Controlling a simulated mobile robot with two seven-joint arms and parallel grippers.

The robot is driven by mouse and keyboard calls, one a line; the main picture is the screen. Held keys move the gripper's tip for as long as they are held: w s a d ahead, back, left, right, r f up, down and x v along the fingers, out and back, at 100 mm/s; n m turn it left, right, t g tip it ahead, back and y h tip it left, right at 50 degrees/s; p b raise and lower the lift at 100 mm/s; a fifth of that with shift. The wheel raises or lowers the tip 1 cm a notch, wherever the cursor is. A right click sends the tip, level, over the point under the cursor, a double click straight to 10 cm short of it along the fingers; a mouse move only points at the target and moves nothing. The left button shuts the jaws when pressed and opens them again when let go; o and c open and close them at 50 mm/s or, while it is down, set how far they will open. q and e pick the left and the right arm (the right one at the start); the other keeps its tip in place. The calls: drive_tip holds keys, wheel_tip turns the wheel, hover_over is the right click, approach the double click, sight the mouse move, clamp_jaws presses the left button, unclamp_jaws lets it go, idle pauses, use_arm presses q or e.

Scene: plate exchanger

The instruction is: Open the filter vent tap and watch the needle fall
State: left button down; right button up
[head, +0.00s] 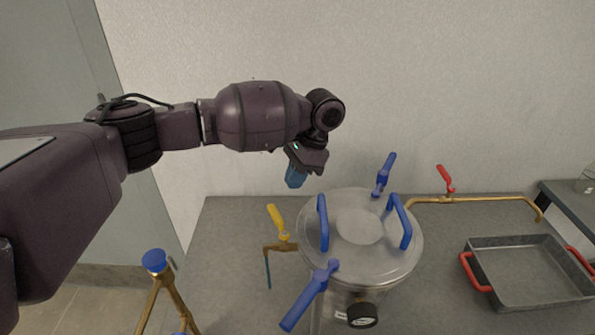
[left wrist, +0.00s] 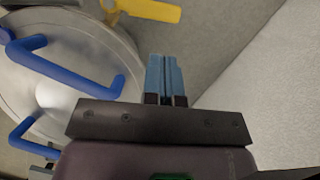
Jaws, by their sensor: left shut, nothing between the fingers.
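The steel filter vessel (head: 345,270) stands on the grey bench with its round lid (head: 360,225) on. A tap with a yellow lever (head: 277,219) sits on a brass pipe at its left side; the lever points up and slightly left. The lever also shows at the top of the left wrist view (left wrist: 150,10). A red-levered tap (head: 446,180) sits on a brass pipe to the right. The gauge (head: 362,315) is on the vessel's front; its needle is too small to read. My left gripper (head: 295,178) is shut and empty, above and behind the yellow lever, touching nothing. My right gripper is out of view.
Blue lid handles (head: 323,222) and blue clamp levers (head: 305,300) stick up around the lid. A grey tray (head: 525,275) with red handles lies at the right. A brass stand with a blue knob (head: 154,261) is at lower left. The wall is close behind.

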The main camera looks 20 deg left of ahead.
sight(278, 220)
use_arm(q)
drive_tip(key=x, duration=0.6)
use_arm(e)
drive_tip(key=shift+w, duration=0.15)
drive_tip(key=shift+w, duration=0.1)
